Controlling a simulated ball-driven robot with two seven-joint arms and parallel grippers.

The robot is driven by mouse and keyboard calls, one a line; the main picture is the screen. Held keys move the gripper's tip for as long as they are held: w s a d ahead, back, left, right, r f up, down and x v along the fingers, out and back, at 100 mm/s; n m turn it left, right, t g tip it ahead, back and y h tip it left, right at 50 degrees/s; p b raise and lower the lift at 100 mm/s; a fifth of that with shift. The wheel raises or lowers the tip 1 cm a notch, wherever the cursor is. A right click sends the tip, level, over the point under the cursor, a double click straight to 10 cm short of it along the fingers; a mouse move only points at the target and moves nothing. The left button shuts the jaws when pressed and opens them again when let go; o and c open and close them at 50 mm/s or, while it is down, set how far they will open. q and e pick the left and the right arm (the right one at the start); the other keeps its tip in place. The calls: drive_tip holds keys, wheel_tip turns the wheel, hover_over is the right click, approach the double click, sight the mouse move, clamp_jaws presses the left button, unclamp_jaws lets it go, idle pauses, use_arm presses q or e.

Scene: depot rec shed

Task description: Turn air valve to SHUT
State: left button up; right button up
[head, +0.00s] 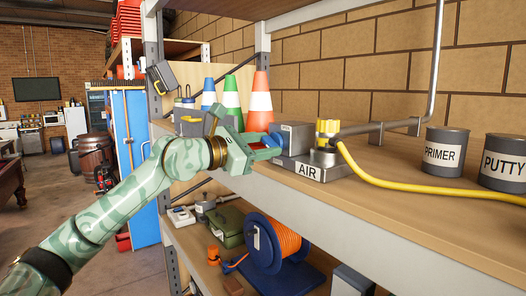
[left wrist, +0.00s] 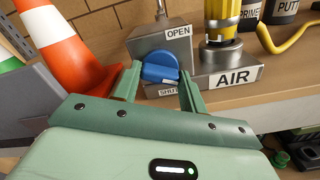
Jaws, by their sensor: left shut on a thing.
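The air valve is a grey box (head: 296,137) on the wooden shelf, beside a block with an AIR label (head: 308,171). In the left wrist view its face (left wrist: 143,47) carries an OPEN label (left wrist: 178,31) above and a partly hidden SHUT label (left wrist: 168,92) below. A blue handle (left wrist: 160,67) sits between the labels. My left gripper (head: 262,149) reaches in from the left and is shut on the handle, with one finger on each side in the left wrist view (left wrist: 160,88). The handle's exact pointing is hard to tell. My right gripper is not in view.
A yellow fitting (head: 327,131) and yellow hose (head: 400,184) stand right of the valve. PRIMER (head: 443,153) and PUTTY (head: 503,163) tins are farther right. Cones, including an orange one (head: 260,103), stand behind my gripper. An orange cable reel (head: 270,243) is below.

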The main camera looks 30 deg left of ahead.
use_arm(q)
drive_tip(key=m, duration=0.2)
drive_tip(key=shift+m+b, duration=0.35)
drive_tip(key=shift+m, duration=0.05)
drive_tip(key=m, duration=0.3)
drive_tip(key=shift+m, duration=0.3)
drive_tip(key=m, duration=0.4)
drive_tip(key=shift+m, duration=1.1)
drive_tip(key=o, duration=1)
